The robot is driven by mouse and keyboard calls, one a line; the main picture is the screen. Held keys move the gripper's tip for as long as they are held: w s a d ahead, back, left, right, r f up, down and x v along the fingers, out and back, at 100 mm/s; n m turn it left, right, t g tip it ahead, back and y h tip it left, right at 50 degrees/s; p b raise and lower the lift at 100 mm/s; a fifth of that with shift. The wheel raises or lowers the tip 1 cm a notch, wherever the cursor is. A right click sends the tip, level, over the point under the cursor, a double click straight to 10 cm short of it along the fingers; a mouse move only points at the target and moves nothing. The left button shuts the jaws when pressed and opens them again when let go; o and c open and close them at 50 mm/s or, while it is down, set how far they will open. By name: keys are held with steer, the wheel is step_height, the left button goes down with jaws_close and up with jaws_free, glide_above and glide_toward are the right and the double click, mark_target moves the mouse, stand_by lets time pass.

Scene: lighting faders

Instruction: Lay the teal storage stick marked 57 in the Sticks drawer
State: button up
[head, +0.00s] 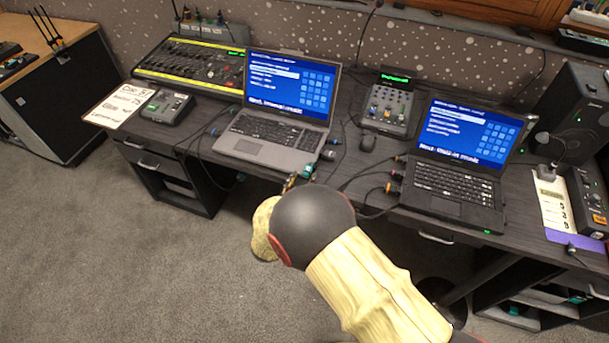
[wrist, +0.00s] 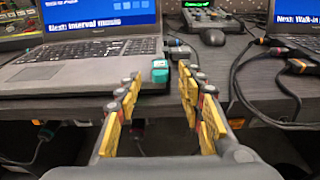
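A small teal stick (wrist: 160,71) is at the right front corner of the left laptop (wrist: 85,62). It also shows in the head view (head: 306,171), just above my gripper (head: 290,182). I cannot read its marking or tell whether it is plugged in. In the wrist view my gripper (wrist: 160,76) is open, with its yellow-padded fingers apart. The stick shows beyond the gap between the fingertips, and nothing is held. Drawer fronts with handles (head: 150,163) sit under the desk at the left, and another (head: 434,237) is under the right laptop. No label reading Sticks is legible.
The right laptop (head: 455,185), a mouse (head: 367,143), a small mixer (head: 389,108) and several cables crowd the dark desk. A large fader console (head: 190,66) and a printed sheet (head: 120,104) are at the left. The carpet (head: 130,255) in front is clear.

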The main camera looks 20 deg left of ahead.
steer(key=s+r+p, duration=0.1)
steer(key=s+p, duration=0.1)
steer(key=s, duration=0.7)
steer(key=shift+s+a+r, duration=0.25)
steer(key=shift+a+r, duration=0.1)
steer(key=shift+r, duration=0.05)
